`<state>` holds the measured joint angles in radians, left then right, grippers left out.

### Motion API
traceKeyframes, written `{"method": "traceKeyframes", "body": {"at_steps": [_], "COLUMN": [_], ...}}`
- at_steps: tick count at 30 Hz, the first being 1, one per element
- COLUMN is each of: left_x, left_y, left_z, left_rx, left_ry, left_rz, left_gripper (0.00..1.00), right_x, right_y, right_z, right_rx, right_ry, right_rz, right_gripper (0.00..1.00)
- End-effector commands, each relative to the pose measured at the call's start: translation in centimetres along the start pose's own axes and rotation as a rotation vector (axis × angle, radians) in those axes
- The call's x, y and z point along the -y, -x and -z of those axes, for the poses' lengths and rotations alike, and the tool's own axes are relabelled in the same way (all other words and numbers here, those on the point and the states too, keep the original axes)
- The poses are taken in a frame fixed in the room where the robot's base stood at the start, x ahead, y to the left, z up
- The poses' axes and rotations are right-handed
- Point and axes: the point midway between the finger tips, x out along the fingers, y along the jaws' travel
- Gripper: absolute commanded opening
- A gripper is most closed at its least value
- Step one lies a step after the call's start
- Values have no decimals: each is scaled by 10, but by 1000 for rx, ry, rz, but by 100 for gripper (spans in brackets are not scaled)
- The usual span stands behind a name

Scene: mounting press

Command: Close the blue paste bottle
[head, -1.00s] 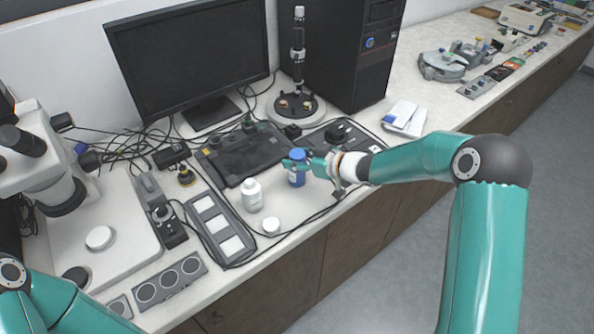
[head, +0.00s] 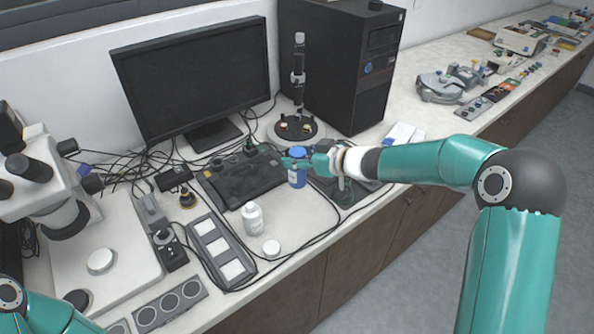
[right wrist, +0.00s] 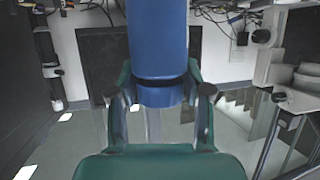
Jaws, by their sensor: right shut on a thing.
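My right gripper (head: 299,163) is shut on the bottle near the top, just below the lid's top face. In the right wrist view the blue bottle (right wrist: 158,40) stands between the two fingers, with a dark band around it and a shorter blue part beyond the band. I cannot tell whether the lid is fully seated. The bottle seems lifted off the bench. Only part of my left arm shows at lower left; its gripper is out of view.
A white bottle (head: 252,219) and a white round lid (head: 271,248) stand left of the blue bottle, near the front edge. Cables run across the bench.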

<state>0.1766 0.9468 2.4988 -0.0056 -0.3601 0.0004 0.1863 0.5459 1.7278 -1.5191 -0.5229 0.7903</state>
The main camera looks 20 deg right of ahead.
Motion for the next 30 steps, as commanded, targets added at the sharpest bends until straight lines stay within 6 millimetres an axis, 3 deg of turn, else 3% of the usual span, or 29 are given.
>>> {"method": "traceKeyframes", "body": {"at_steps": [1, 3, 12, 18, 28, 29, 30], "left_x": [-4, -6, -14, -15, -15, -15, -15], "left_y": [10, 17, 38, 41, 41, 41, 41], "left_z": [0, 0, 0, 0, 0, 0, 0], "left_rx": [0, 0, 0, 0, 0, 0, 0], "left_ry": [0, 0, 0, 0, 0, 0, 0], "left_rz": [0, 0, 0, 0, 0, 0, 0], "left_gripper": [74, 74, 74, 74, 74, 74, 74], "right_x": [0, 0, 0, 0, 0, 0, 0], "right_y": [9, 16, 38, 43, 43, 43, 43], "right_z": [22, 41, 94, 104, 104, 104, 104], "right_rx": [-5, -5, -3, -1, -1, -1, -1], "right_ry": [5, 5, 1, 0, -1, -1, -1], "right_rz": [0, -1, 0, 0, 0, 0, 0], "right_gripper": [6, 6, 6, 6, 6, 47, 40]}}
